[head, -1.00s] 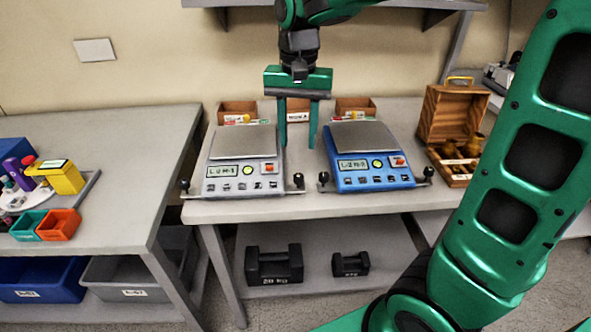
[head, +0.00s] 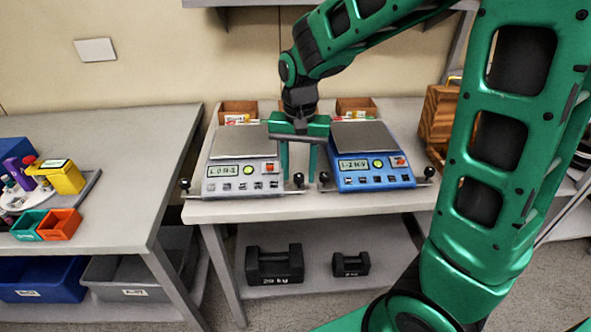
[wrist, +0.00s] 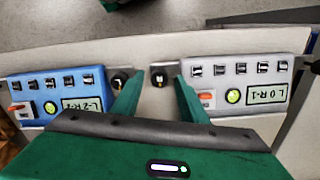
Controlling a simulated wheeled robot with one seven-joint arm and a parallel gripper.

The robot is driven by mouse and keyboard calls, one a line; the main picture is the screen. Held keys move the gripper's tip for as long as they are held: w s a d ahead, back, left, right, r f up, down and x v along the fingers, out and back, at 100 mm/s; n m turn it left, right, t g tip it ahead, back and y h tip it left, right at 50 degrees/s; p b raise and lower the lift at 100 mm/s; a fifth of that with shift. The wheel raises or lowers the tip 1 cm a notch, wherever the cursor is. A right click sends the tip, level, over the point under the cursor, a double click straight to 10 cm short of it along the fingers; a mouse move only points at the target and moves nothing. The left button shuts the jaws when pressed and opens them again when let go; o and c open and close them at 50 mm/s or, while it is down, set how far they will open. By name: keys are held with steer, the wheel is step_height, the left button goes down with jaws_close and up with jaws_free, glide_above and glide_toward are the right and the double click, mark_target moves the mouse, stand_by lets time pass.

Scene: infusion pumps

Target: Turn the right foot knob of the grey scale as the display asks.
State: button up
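The grey scale (head: 243,178) stands on the bench, and its display (wrist: 266,94) reads L 0 R-1. Its right foot knob (head: 298,180) is a black ball at the front right corner; it also shows in the wrist view (wrist: 160,75). My gripper (head: 298,172) is open and empty, pointing down into the gap between the two scales. In the wrist view the knob appears between my fingertips (wrist: 155,83), apart from both. I cannot tell how far above or behind it they are.
The blue scale (head: 368,178) stands close on the right; its left knob (head: 324,178) is just beside my right finger and shows in the wrist view (wrist: 120,79). Small wooden boxes (head: 238,108) stand at the back. Black weights (head: 274,264) lie on the lower shelf.

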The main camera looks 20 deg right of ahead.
steer(key=shift+c, duration=0.5)
jaws_close()
steer(key=shift+a, duration=0.1)
steer(key=shift+n, duration=0.4)
steer(key=n, duration=0.3)
steer(key=shift+n, duration=0.4)
steer(key=n, duration=0.4)
